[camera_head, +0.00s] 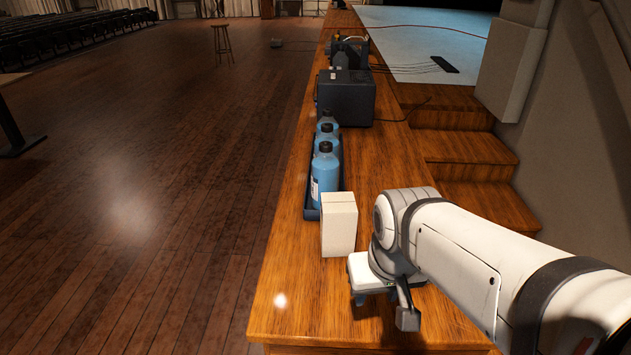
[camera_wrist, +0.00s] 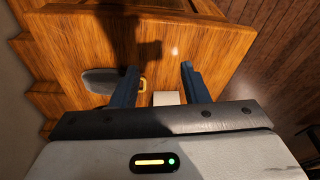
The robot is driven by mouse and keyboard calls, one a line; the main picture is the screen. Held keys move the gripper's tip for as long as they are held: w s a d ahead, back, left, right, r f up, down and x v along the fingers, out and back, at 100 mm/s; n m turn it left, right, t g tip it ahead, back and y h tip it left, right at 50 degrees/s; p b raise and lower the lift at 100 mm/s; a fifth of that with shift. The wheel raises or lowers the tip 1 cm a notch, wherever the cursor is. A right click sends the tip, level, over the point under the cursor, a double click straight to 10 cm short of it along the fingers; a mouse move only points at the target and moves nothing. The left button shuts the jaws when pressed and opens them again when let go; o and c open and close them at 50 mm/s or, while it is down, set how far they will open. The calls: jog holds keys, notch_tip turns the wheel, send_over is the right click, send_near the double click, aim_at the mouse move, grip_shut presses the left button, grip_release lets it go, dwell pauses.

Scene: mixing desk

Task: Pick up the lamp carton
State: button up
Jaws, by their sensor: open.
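The lamp carton (camera_head: 338,225) is a plain pale box standing upright on the wooden desk, near the front end of the blue-bottle tray in the head view. My gripper (camera_head: 374,299) is just to its right and nearer the camera, pointing down, apart from it. In the wrist view my gripper (camera_wrist: 159,68) has its two dark blue fingers spread with a clear gap. A pale block (camera_wrist: 166,98), apparently the carton, shows low between the fingers, partly hidden by the gripper body. Nothing is held.
Blue bottles (camera_head: 324,174) stand in a dark tray (camera_head: 312,213) behind the carton. A dark case (camera_head: 346,97) sits farther back. A grey item (camera_wrist: 101,81) with a yellow loop lies beside one finger. The desk's near end is mostly clear; wooden steps (camera_head: 465,146) are right.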

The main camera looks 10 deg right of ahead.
aim_at(339, 203)
jog(key=o, duration=0.6)
jog(key=w+r+p, duration=0.2)
jog(key=w, duration=0.7)
jog(key=shift+w+d, duration=0.25)
jog(key=shift+d, duration=0.15)
jog(key=o, duration=0.3)
jog(key=w+p, duration=0.2)
jog(key=w, duration=0.6)
jog(key=shift+w+t, duration=0.15)
jog(key=shift+t, duration=0.25)
jog(key=o, duration=0.4)
jog(key=shift+m+t, duration=0.4)
jog(key=shift+t, duration=0.1)
jog(key=w+f+p, duration=0.1)
jog(key=w, duration=0.3)
jog(key=w+f+p, duration=0.1)
jog(key=w+f, duration=0.1)
jog(key=w, duration=0.3)
jog(key=w+f+p, duration=0.1)
jog(key=w+f, duration=0.1)
jog(key=w, duration=0.2)
jog(key=shift+w+a, duration=0.15)
jog(key=shift+a, duration=0.15)
jog(key=shift+c, duration=0.2)
jog(key=shift+p+x, duration=0.9)
jog(key=shift+x, duration=3.1)
